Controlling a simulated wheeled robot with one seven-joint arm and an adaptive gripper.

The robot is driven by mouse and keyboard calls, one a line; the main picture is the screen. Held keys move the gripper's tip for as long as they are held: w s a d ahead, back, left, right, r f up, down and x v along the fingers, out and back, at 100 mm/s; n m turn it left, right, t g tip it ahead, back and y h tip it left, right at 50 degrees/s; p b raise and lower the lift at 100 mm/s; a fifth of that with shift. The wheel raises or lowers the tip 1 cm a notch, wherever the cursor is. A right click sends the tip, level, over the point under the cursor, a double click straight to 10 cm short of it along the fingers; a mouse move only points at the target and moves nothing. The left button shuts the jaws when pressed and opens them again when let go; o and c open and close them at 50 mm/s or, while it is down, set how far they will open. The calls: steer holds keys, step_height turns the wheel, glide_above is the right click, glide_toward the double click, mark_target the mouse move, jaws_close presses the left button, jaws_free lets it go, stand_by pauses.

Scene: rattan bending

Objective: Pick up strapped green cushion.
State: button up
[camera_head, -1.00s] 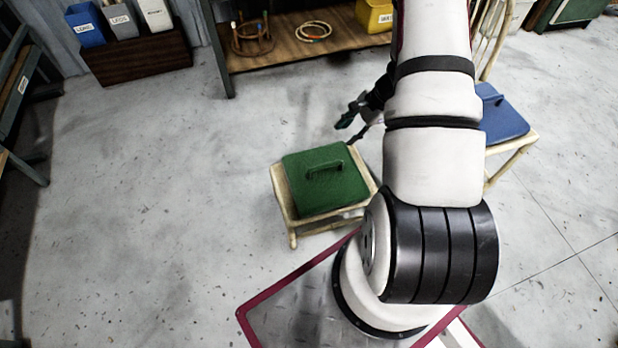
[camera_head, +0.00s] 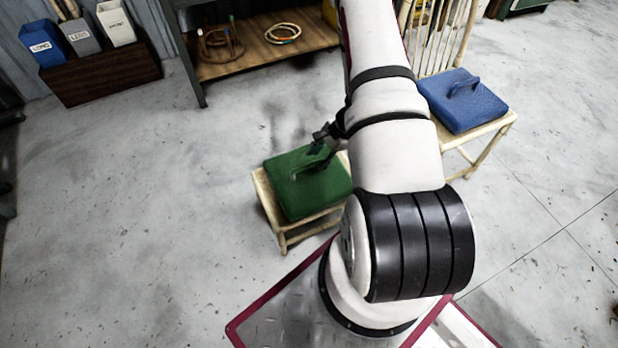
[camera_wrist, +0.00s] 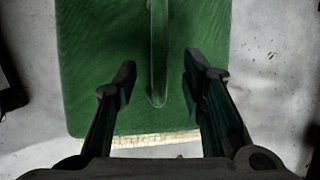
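The strapped green cushion (camera_head: 308,186) lies on a low rattan stool (camera_head: 281,233) in the head view. A raised strap handle runs across its top. My gripper (camera_head: 322,150) is over the cushion's far right part, and my arm partly hides this spot. In the wrist view, the green cushion (camera_wrist: 90,60) fills the middle, with its strap (camera_wrist: 158,60) running lengthwise. My gripper (camera_wrist: 160,82) is open there, with one finger on each side of the strap's lower end. The fingers look apart from the strap, and I cannot tell their exact height above the cushion.
A blue cushion (camera_head: 461,100) with a strap lies on a rattan chair (camera_head: 497,127) to the right. A wooden shelf (camera_head: 262,53) with rattan rings stands at the back. Bins in a brown box (camera_head: 110,80) stand at back left. The left floor is clear.

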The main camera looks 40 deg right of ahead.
mark_target(314, 163)
steer(key=b+x, duration=0.1)
steer(key=x, duration=0.3)
steer(key=shift+w+a+f+b, duration=0.1)
steer(key=shift+a+f+b, duration=0.05)
steer(key=shift+f+b, duration=0.2)
steer(key=shift+c, duration=0.3)
jaws_close()
